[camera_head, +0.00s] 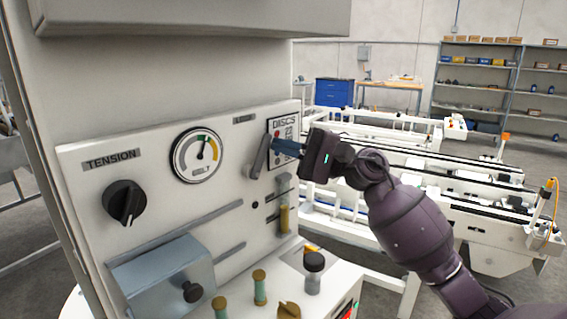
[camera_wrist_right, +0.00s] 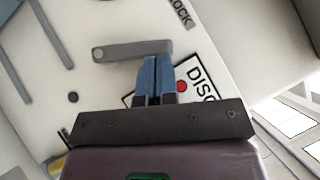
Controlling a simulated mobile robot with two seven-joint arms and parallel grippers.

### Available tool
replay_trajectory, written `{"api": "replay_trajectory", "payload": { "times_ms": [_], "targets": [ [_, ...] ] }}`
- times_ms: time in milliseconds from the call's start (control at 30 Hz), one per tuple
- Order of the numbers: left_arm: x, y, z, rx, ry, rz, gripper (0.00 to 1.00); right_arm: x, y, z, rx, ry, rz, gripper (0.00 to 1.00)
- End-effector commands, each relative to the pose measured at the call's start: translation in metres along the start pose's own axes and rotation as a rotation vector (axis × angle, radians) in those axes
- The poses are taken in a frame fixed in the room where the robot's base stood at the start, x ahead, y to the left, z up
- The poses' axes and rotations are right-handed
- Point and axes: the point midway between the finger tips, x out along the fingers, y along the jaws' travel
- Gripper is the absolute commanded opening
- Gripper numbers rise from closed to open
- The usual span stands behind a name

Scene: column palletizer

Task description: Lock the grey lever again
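The grey lever (camera_head: 260,158) is on the white panel, below the LOCK label (camera_head: 244,119). It stands steeply, its upper end leaning slightly right. In the right wrist view the lever (camera_wrist_right: 135,49) shows as a flat grey bar with a round mark at its left end. My right gripper (camera_head: 274,144) reaches in from the right, its blue fingers beside the lever's upper end. In the wrist view the fingers (camera_wrist_right: 155,62) are together with nothing seen between them, tips at the lever's lower edge. I cannot tell whether they touch it. My left gripper is not in view.
The panel also carries a TENSION knob (camera_head: 125,203) and a belt gauge (camera_head: 197,155). Below are a grey box (camera_head: 165,280), a black-capped jar (camera_head: 313,274) and small spools (camera_head: 260,287). Conveyors (camera_head: 400,170) stand behind.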

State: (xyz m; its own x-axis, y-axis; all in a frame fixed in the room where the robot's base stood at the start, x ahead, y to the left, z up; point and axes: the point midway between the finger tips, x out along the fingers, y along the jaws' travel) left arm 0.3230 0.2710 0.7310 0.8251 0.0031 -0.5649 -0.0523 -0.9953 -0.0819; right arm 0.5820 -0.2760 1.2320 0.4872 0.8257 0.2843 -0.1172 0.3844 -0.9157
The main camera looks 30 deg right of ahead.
Motion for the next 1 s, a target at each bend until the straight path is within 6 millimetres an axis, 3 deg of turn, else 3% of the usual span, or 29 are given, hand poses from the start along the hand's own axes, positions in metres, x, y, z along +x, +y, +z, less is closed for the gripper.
{"api": "replay_trajectory", "payload": {
  "times_ms": [167, 500, 1000],
  "targets": [
    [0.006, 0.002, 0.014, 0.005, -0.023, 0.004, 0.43, 0.007, -0.001, 0.004, -0.112, 0.002, 0.117, 0.00],
    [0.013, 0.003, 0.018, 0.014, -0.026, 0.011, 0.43, 0.018, -0.006, 0.016, -0.265, 0.001, 0.269, 0.00],
    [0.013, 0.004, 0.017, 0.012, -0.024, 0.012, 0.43, 0.022, -0.009, 0.022, -0.329, 0.000, 0.329, 0.00]
  ]
}}
